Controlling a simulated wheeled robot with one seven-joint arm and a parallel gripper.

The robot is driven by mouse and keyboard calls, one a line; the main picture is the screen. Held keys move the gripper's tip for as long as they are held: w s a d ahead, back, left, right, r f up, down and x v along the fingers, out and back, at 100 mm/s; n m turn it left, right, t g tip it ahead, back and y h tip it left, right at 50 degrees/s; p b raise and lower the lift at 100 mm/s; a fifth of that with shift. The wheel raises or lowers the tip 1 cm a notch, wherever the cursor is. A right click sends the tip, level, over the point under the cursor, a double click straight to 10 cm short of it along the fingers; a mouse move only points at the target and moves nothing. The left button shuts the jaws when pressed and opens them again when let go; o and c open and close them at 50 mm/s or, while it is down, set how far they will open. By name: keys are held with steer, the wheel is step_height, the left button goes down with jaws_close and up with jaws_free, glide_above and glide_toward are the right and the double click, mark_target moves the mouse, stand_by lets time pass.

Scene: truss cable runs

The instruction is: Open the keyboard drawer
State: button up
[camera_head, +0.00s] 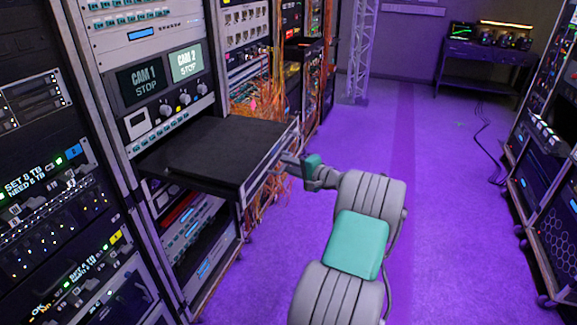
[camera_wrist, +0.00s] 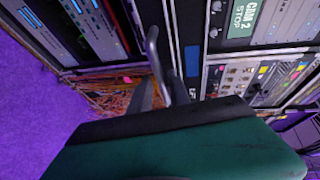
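The keyboard drawer (camera_head: 215,150) is a flat black tray pulled well out of the rack, below the CAM 1 and CAM 2 screens. Its front edge faces the aisle. My gripper (camera_head: 287,159) is at the right part of that front edge. In the wrist view, the dark curved drawer handle (camera_wrist: 153,48) runs down between the two grey fingers of my gripper (camera_wrist: 160,92), which look closed around it. The fingertips are partly hidden by the green and black gripper body.
Orange cables (camera_head: 262,100) hang from the rack behind the drawer and below it. A truss column (camera_head: 360,50) and a dark table (camera_head: 485,65) stand at the back. Another rack (camera_head: 550,150) lines the right side. The purple floor between is mostly clear.

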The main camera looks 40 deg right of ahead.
steer(key=shift+o, duration=0.7)
steer(key=shift+r, duration=0.1)
steer(key=s+r+b, duration=0.1)
steer(key=s, duration=0.6)
steer(key=shift+s+r, duration=0.15)
steer(key=shift+s, duration=0.2)
steer(key=shift+d, duration=0.1)
